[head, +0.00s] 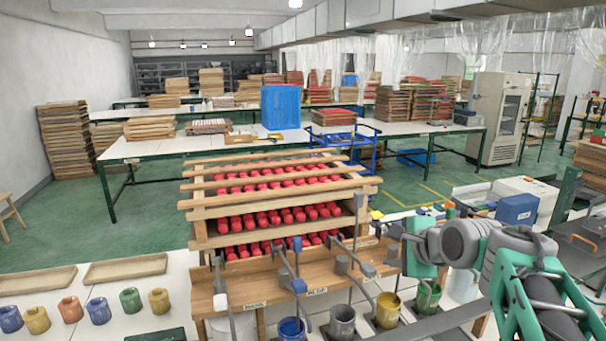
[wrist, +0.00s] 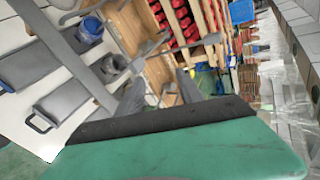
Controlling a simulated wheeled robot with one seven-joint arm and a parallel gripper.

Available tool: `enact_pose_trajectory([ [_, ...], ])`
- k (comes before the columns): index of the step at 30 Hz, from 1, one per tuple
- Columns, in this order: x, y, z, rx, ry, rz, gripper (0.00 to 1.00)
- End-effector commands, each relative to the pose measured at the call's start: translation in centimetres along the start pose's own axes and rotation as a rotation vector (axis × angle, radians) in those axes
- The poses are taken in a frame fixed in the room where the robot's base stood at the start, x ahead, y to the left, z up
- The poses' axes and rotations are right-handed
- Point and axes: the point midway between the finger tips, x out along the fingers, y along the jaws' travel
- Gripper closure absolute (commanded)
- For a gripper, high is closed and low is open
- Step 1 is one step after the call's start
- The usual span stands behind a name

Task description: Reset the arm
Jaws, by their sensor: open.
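My gripper (wrist: 160,92) is open in the wrist view, with its two grey fingers apart and nothing seen between them. In the head view my grey and green arm comes in from the right, and its hand end hangs over the right end of the wooden bench (head: 260,293). Paint cans stand along the front of that bench: a blue one (head: 291,329), a grey one (head: 342,322), a yellow one (head: 388,310) and a green one (head: 427,298). Grey handled tools lean near them. The blue can also shows in the wrist view (wrist: 91,32).
A wooden rack (head: 215,213) with rows of red pieces stands behind the cans. Several coloured cups, such as a green one (head: 131,300), and empty wooden trays (head: 125,268) lie on the white table at left. A blue box (head: 517,208) sits at right.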

Motion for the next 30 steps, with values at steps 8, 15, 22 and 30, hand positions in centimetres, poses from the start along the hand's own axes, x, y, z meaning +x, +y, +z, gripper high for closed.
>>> enact_pose_trajectory([
  [8, -0.4, 12.6, -5.2, -0.839, -0.002, 0.386, 0.56],
  [15, -5.4, 24.4, -4.9, -1.294, -0.225, 0.701, 0.56],
  [22, -7.9, 26.2, 2.0, -1.467, -0.228, 0.636, 0.56],
  [30, -7.7, 25.7, 4.1, -1.530, -0.251, 0.594, 0.56],
])
